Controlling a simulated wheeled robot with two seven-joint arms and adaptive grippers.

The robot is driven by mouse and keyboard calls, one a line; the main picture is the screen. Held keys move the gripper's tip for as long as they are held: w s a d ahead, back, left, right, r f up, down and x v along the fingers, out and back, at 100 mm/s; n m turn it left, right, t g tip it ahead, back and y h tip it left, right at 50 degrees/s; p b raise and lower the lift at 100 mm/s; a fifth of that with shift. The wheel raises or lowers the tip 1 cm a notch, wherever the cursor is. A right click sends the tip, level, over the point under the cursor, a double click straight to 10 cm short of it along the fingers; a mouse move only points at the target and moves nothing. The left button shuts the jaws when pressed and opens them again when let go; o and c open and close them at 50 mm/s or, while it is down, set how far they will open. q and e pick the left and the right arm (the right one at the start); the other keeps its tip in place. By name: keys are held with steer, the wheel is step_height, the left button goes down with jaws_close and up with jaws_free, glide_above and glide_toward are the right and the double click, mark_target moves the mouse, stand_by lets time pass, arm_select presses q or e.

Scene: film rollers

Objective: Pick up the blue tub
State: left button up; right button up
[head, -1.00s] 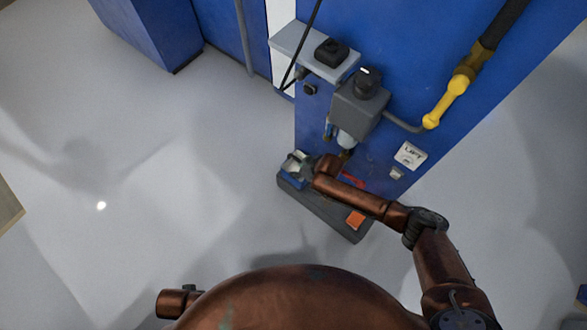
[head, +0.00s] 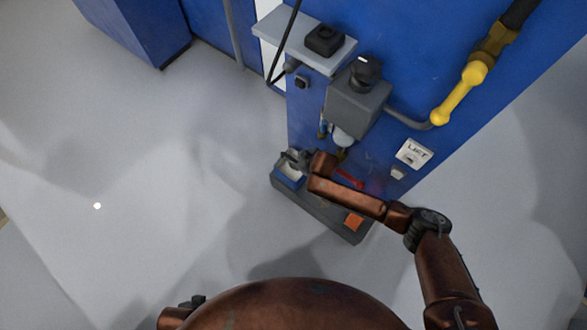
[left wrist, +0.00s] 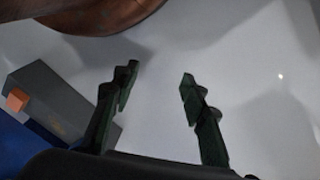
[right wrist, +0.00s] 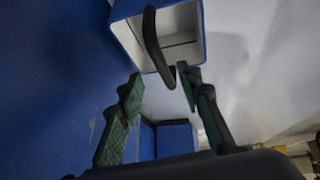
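The blue tub (head: 288,180) sits at the left end of a dark grey ledge at the foot of the blue machine. In the right wrist view the tub (right wrist: 128,42) shows a blue rim, a pale, empty-looking inside and a black curved handle (right wrist: 152,40). My right gripper (right wrist: 161,82) is open at the tub's near side. The handle's lower end lies between its fingertips, with no clear grip on it. In the head view my right forearm hides part of the ledge. My left gripper (left wrist: 158,92) is open and empty over the floor.
A grey box (head: 357,105) and a yellow pipe (head: 457,95) stick out from the machine above. The pale floor to the left is clear.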

mark_target(294, 160)
steer(key=b+x, duration=0.1)
steer(key=x, duration=0.1)
steer(key=b+x, duration=0.2)
steer(key=x, duration=0.1)
steer(key=shift+s+a, duration=0.2)
steer(key=shift+b, duration=0.3)
arm_select(q)
steer(key=w+d+f+t+h, duration=0.1)
steer(key=w+d+f+t, duration=0.2)
steer(key=w+f, duration=0.3)
steer(key=shift+d+f, duration=0.35)
steer(key=shift+d, duration=0.45)
arm_select(e)
steer(key=shift+w+a+r, duration=0.1)
steer(key=shift+c, duration=0.6)
jaws_close()
